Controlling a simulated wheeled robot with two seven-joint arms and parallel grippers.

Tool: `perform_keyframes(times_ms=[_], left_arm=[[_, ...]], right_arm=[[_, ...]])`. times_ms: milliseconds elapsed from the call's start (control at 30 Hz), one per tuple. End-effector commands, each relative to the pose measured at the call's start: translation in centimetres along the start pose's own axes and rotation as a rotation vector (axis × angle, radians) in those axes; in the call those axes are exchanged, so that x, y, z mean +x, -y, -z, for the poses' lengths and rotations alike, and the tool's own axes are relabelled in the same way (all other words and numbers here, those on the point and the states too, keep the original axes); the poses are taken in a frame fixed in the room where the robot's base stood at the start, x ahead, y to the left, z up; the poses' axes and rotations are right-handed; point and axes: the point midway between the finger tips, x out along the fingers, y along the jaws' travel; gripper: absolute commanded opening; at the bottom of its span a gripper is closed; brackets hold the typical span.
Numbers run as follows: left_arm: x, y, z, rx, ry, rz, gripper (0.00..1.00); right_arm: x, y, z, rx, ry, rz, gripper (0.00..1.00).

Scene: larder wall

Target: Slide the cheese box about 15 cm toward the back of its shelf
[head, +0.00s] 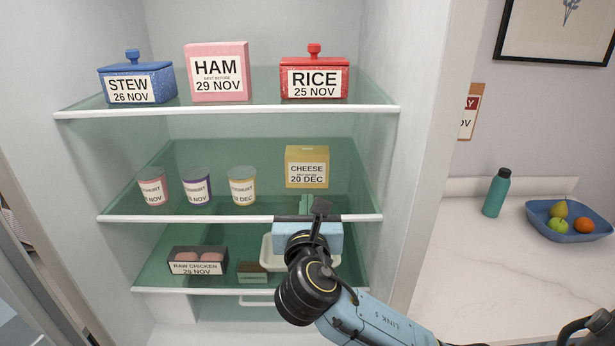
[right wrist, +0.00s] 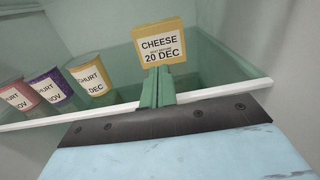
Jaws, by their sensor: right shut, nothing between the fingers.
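The cheese box (head: 307,168) is a yellow carton with a white label reading CHEESE 20 DEC. It stands upright on the right part of the middle glass shelf (head: 270,206). It also shows in the right wrist view (right wrist: 160,45), label facing me. My right gripper (head: 306,203) is at the shelf's front edge, below the box in the picture. Its green fingers (right wrist: 157,88) are shut and empty, pointing at the lower front of the box. They cover a little of its lower edge in the wrist view, and I cannot tell whether they touch. My left gripper is not in view.
Several yoghurt cups, the nearest a yellow-labelled one (head: 242,187), stand left of the box. Above is a shelf with a stew pot (head: 137,80), ham box (head: 217,72) and rice pot (head: 314,77). Raw chicken (head: 198,262) sits below. The shelf looks clear behind the box.

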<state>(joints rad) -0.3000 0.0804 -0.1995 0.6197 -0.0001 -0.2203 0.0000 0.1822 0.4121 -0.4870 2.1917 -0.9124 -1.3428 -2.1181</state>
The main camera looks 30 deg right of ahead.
Motion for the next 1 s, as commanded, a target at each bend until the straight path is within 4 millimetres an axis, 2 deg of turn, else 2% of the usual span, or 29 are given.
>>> perform_keyframes(times_ms=[200, 433, 633, 1000], left_arm=[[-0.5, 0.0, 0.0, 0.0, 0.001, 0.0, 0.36], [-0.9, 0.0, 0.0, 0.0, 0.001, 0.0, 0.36], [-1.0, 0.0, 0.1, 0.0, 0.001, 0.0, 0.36], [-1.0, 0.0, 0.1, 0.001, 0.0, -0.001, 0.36]], right_arm=[[5.0, 0.1, -0.1, 0.0, 0.0, 0.004, 0.0], [8.9, 0.1, -0.1, 0.003, -0.002, 0.002, 0.0], [10.3, 0.0, 0.1, 0.002, -0.002, 0.001, 0.0], [10.5, 0.0, 0.1, 0.003, -0.002, 0.0, 0.0]])
